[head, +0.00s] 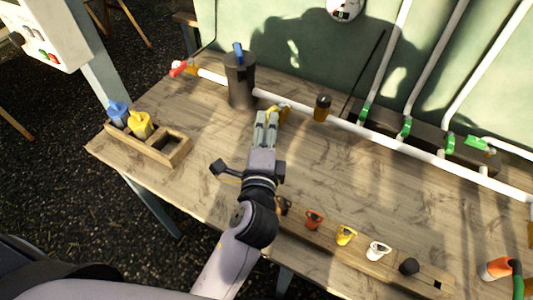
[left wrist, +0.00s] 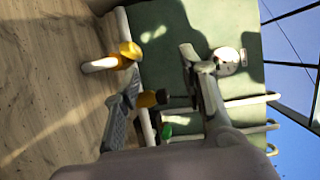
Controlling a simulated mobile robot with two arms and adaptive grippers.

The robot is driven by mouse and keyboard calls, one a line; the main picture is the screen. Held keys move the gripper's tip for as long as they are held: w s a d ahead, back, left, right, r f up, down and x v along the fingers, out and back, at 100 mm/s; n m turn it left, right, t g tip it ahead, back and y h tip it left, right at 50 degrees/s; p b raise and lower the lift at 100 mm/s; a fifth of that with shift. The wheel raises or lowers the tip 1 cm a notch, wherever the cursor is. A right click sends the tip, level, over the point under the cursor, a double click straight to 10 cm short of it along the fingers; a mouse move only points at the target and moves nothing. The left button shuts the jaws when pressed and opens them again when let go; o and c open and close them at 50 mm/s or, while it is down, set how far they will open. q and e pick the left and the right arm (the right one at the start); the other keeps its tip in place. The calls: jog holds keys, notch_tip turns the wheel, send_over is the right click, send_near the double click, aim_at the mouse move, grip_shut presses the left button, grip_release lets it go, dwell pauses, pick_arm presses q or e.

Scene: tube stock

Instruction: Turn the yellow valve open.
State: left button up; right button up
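The yellow valve (head: 284,112) sits on the white pipe at the back of the wooden bench, just beyond my left gripper's tips and partly hidden by them in the head view. The left wrist view shows its yellow part (left wrist: 130,50) with a pale part toward the bench. My left gripper (head: 266,118) points away from me over the bench, close to the valve. In the wrist view its two fingers stand apart with nothing clearly held between them. I cannot tell whether a finger touches the valve. My right gripper is not in view.
Several green handles (head: 405,128) are on pipes at right. A wooden tray (head: 165,150) holds two bottles at left. Small coloured items line the front edge.

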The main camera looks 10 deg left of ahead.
pick_arm(q)
jog(key=s+d+b, duration=0.1)
jog(key=s, duration=0.5)
jog(key=shift+d+b, duration=0.25)
jog(key=shift+b, duration=0.1)
jog(key=shift+s, duration=0.1)
dwell(0.4)
jog(key=shift+c, duration=0.5)
